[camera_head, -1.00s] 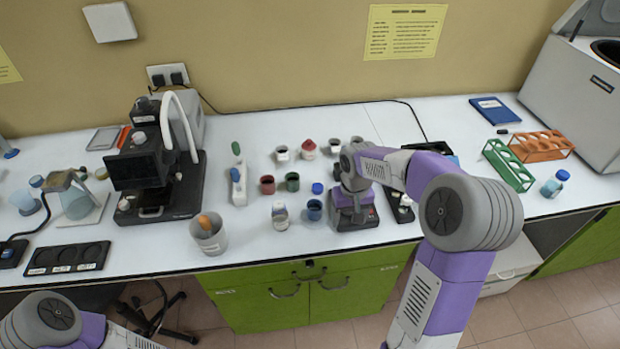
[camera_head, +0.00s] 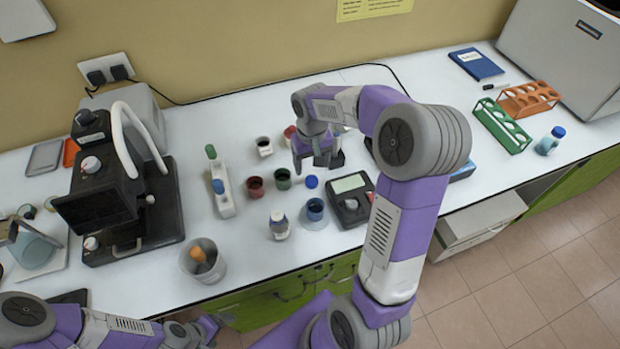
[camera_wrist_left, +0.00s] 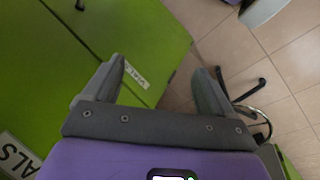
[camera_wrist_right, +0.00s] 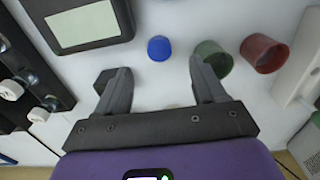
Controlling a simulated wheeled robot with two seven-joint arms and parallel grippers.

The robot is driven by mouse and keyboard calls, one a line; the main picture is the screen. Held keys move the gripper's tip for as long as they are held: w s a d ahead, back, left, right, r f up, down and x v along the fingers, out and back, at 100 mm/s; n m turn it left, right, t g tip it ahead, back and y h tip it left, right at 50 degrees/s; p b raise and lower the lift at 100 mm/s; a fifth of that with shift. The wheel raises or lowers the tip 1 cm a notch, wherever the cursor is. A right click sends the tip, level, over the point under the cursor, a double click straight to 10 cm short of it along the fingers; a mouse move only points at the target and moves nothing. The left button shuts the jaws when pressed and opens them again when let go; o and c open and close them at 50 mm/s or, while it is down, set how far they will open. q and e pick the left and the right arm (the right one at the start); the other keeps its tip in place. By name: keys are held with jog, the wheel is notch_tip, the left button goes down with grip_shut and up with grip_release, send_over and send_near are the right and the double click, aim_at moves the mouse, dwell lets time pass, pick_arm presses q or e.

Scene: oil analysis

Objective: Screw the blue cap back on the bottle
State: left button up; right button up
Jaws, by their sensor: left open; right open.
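A small blue cap (camera_head: 311,182) lies on the white bench. It also shows in the right wrist view (camera_wrist_right: 159,48), ahead of the gap between the fingers. A small labelled bottle (camera_head: 279,226) stands nearer the bench's front edge; I cannot tell whether its top is open. My right gripper (camera_head: 318,158) is open and empty, pointing down above the bench just behind the cap; its fingers also show in the right wrist view (camera_wrist_right: 159,72). My left gripper (camera_wrist_left: 160,68) is open and empty, low in front of the green cabinets.
A blue cup (camera_head: 315,209), a green cup (camera_head: 283,179) and a red cup (camera_head: 255,187) stand around the cap. A dark device with a display (camera_head: 350,197) is to the right. A black instrument (camera_head: 120,195) and a beaker (camera_head: 203,262) are to the left.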

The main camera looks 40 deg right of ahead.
aim_at(311, 179)
jog(key=shift+f, duration=1.15)
jog(key=f, duration=0.1)
jog(key=f+b, duration=0.1)
jog(key=f, duration=0.1)
jog(key=f+b, duration=0.1)
jog(key=f, duration=0.1)
jog(key=shift+w+d+f, duration=0.2)
jog(key=shift+w+d, duration=0.05)
jog(key=shift+w, duration=0.1)
jog(key=shift+r, duration=0.1)
jog(key=shift+c, duration=0.5)
jog(key=c, duration=1)
